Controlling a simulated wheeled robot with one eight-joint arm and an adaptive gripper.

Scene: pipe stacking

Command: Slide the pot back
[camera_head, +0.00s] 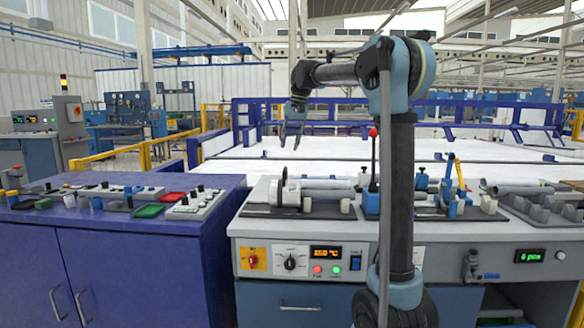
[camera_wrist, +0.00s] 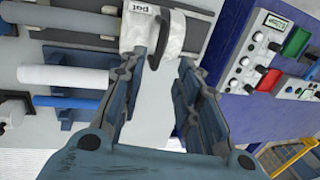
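The pot (camera_wrist: 140,25) is a whitish piece with a "pot" label and a dark curved handle (camera_wrist: 178,38), at the top middle of the wrist view. In the head view, the pale upright piece (camera_head: 282,188) at the left end of the bench rail appears to be the pot. My gripper (camera_head: 291,132) hangs above the bench, pointing down, apart from the pot. In the wrist view its two fingers (camera_wrist: 158,65) are spread wide with nothing between them. The pot lies beyond the fingertips.
Pale pipes (camera_wrist: 63,78) lie on blue supports beside the pot. A grey bench (camera_head: 262,228) carries dials and a lever with a red knob (camera_head: 373,133). A blue cabinet (camera_head: 140,262) with switches and red and green trays stands at left. A grey rack (camera_head: 545,207) stands at right.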

